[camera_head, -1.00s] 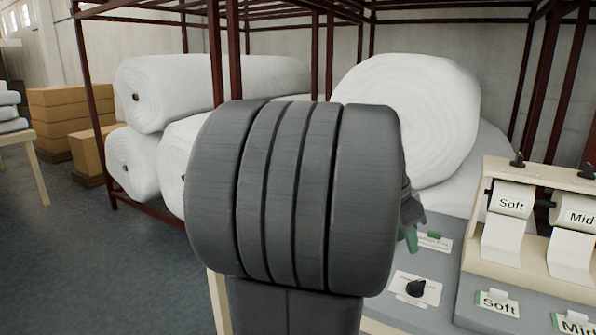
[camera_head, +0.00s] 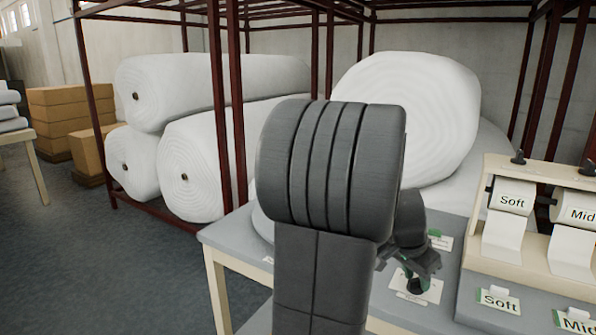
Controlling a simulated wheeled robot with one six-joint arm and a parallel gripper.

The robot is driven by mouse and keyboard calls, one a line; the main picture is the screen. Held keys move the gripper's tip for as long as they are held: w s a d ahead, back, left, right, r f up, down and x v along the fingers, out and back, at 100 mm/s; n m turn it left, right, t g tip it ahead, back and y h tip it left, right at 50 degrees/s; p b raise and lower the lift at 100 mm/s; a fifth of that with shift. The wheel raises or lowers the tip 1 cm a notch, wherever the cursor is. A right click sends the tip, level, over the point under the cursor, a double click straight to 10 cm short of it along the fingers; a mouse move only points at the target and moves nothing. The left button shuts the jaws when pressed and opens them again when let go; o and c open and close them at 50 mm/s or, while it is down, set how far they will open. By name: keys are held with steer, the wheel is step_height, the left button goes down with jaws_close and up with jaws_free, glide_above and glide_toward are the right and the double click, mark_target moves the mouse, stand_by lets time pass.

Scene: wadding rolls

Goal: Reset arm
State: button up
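My arm, with its thick dark grey ribbed joint, fills the middle of the view and hides part of the grey table (camera_head: 232,242). My gripper (camera_head: 412,272) shows only in part, to the right of the joint. It appears in front of a white card (camera_head: 432,292) with a dark knob on the table. I cannot tell whether its fingers are open or shut, and I see nothing clearly held. A green-marked card (camera_head: 442,241) lies just behind it.
A wooden stand at right holds small rolls marked Soft (camera_head: 512,199) and Mid (camera_head: 581,214). Large white wadding rolls (camera_head: 190,170) lie on dark red racks (camera_head: 222,90). Cardboard boxes (camera_head: 72,118) stand at far left. The floor (camera_head: 90,250) at left is clear.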

steer(key=shift+s+d+n+t+y+p, duration=0.1)
steer(key=shift+n+t+y+p, duration=0.4)
steer(key=shift+n, duration=0.85)
steer(key=shift+d+n+t+y+p, duration=0.1)
steer(key=shift+n+t+y+p, duration=0.1)
steer(key=shift+n+p, duration=0.9)
steer(key=shift+n+b, duration=0.3)
steer(key=shift+n, duration=0.15)
steer(key=shift+a, duration=0.1)
